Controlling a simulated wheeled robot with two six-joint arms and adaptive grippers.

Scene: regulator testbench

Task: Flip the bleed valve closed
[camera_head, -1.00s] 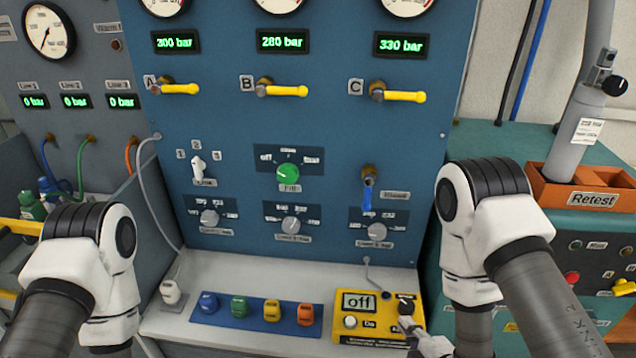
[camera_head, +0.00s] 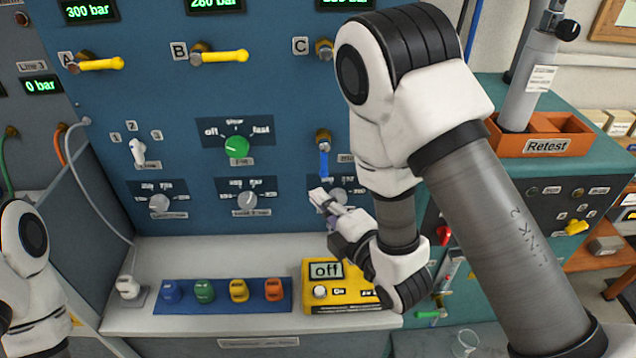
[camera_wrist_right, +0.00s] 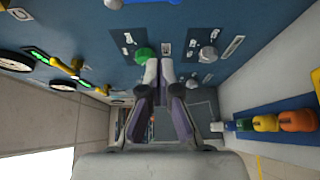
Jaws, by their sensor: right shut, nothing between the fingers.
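The valve with a blue lever (camera_head: 324,162) is on the blue panel, below the yellow handle of row C. Its lever hangs straight down from a brass body. The label beside it is mostly hidden by my right arm. My right gripper (camera_head: 319,196) is shut and empty, its fingertips just below the blue lever and in front of the lower right knob. I cannot tell whether it touches anything. In the right wrist view, the closed fingers (camera_wrist_right: 158,68) point at the panel near the green knob (camera_wrist_right: 144,54). My left gripper is out of view.
Yellow handles (camera_head: 220,56) stick out above. A green knob (camera_head: 237,147) and a white toggle (camera_head: 138,151) sit left of the lever. Coloured plugs on a blue strip (camera_head: 222,307) and a yellow meter (camera_head: 345,306) reading off stand on the shelf below.

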